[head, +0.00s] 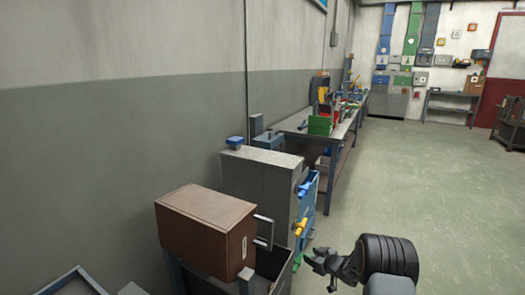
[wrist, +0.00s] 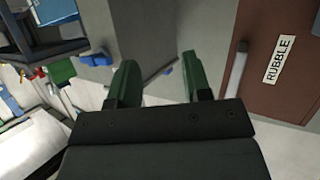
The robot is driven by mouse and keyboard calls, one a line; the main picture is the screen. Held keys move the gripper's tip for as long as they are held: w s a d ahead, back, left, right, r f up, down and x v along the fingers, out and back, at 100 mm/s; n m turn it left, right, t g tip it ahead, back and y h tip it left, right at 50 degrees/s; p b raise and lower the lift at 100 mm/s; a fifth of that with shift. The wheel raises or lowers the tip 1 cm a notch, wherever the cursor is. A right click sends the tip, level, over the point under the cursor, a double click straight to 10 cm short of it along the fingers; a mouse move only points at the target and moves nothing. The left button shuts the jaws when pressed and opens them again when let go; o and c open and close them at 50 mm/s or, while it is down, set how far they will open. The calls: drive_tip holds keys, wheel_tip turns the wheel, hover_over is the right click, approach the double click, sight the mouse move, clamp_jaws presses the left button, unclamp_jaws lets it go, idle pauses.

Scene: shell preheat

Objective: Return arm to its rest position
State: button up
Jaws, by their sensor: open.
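My gripper (head: 322,262) shows at the bottom of the head view, in the air over the floor, to the right of the brown box. In the wrist view my gripper (wrist: 158,75) has its two green fingers apart, with nothing between them. A part of my dark arm shows behind it at the lower right of the head view. The gripper appears apart from everything around it.
A brown box (head: 200,222) with a handle stands at lower left; the wrist view shows its RUBBLE label (wrist: 280,60). A grey cabinet (head: 258,184) stands behind it. A workbench (head: 318,138) lines the wall. The floor (head: 425,190) to the right is clear.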

drive_tip(key=s+d+r+m+g+h+p, duration=0.2)
drive_tip(key=s+d+r+m+g+h, duration=0.1)
drive_tip(key=s+r+h, duration=0.3)
drive_tip(key=s+d+r+m+g+h+p, duration=0.35)
drive_tip(key=s+r, duration=0.25)
drive_tip(key=s, duration=0.3)
drive_tip(key=s+a+r+y+p, duration=0.1)
drive_tip(key=s+a+r+p, duration=0.3)
drive_tip(key=s+r, duration=0.6)
drive_tip(key=s+a+r+y+p, duration=0.1)
drive_tip(key=s+a+r+p, duration=0.3)
drive_tip(key=s+r, duration=0.6)
wheel_tip(320, 180, up, 4)
drive_tip(key=shift+a+f+g, duration=0.25)
drive_tip(key=shift+a+g, duration=0.2)
drive_tip(key=shift+a, duration=0.75)
